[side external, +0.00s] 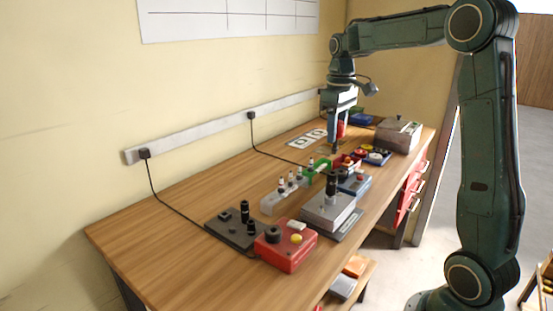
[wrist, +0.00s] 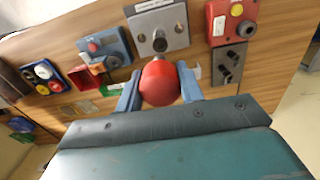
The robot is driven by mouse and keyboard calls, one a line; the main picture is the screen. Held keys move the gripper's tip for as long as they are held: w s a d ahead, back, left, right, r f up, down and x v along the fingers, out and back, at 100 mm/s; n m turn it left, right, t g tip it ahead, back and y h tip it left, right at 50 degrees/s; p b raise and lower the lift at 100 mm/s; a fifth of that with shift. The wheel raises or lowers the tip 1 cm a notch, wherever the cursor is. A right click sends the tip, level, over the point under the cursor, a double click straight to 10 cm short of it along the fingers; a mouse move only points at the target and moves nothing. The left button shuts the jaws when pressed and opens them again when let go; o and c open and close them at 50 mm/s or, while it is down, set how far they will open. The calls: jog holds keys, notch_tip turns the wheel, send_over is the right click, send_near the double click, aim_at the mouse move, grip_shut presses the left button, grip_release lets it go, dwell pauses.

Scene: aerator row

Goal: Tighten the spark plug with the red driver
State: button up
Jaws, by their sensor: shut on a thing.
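My gripper (side external: 338,128) points down over the far part of the bench, with its blue fingers around the red driver (side external: 341,130). In the wrist view the driver's rounded red end (wrist: 159,83) sits between both fingers. The driver's lower end is too small to make out. Several small upright parts with dark tops stand in a pale rack (side external: 268,205), nearer the camera than my gripper; I cannot tell whether one is the spark plug. A grey block (side external: 322,212) with an upright dark cylinder (side external: 331,186) stands beside the rack.
A green bracket (side external: 318,172) stands at the rack's far end. A red box (side external: 287,252) and a dark plate with black posts (side external: 231,232) lie nearer. A blue device (side external: 354,184), a tray of coloured pieces (side external: 376,156) and a metal box (side external: 398,137) line the right side. The left bench is clear.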

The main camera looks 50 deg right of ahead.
aim_at(335, 147)
jog(key=shift+f, duration=2.35)
jog(key=shift+f, duration=1.1)
jog(key=m, duration=0.6)
jog(key=shift+m, duration=0.9)
jog(key=m, duration=0.4)
jog(key=shift+m, duration=1.8)
jog(key=shift+m, duration=0.3)
